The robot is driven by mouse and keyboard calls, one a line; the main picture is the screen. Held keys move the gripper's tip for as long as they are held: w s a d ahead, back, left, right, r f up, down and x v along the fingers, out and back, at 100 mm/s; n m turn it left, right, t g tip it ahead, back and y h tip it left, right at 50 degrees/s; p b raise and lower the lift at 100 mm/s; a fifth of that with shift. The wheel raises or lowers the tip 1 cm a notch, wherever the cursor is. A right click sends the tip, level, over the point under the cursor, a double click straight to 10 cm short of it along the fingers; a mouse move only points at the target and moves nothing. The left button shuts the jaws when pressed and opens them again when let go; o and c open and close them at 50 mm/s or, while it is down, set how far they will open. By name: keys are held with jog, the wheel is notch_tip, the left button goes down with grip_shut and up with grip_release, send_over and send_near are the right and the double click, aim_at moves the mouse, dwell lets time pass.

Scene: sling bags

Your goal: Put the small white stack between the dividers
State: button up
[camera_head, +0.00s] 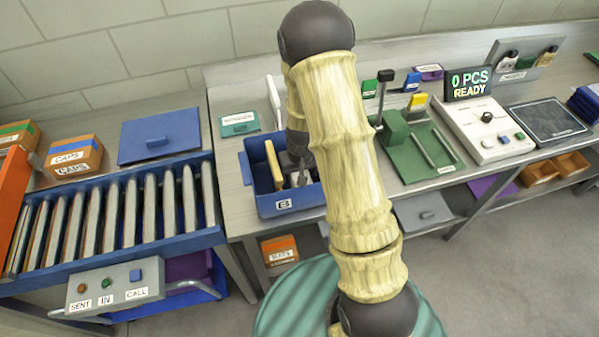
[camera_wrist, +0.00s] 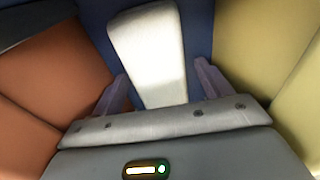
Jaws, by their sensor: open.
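The small white stack (camera_wrist: 150,60) shows in the wrist view as a pale upright slab, between the two fingers of my gripper (camera_wrist: 161,72). The fingers are open, with a narrow gap on either side of it. An orange block (camera_wrist: 50,75) stands on the left and a yellow block (camera_wrist: 270,60) on the right. In the head view my gripper reaches down into the blue bin marked B (camera_head: 284,206). A yellow slab (camera_head: 272,160) stands in it, and a small white piece (camera_head: 298,181) shows beside the gripper. My arm hides the bin's right part. I cannot make out dividers clearly.
A roller conveyor (camera_head: 120,212) with a blue frame is at left. A green fixture tray (camera_head: 425,150) with an upright lever stands right of my arm. Beyond it are a white control box (camera_head: 483,130) and a dark pad (camera_head: 548,119). A teal card (camera_head: 240,123) lies behind the bin.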

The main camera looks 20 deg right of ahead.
jog(key=shift+p, duration=0.5)
notch_tip(320, 180, up, 12)
jog(key=s, duration=0.1)
jog(key=shift+s+b, duration=0.15)
jog(key=shift+b, duration=0.15)
jog(key=s+r+t, duration=0.1)
jog(key=s+r, duration=0.6)
jog(key=s, duration=0.6)
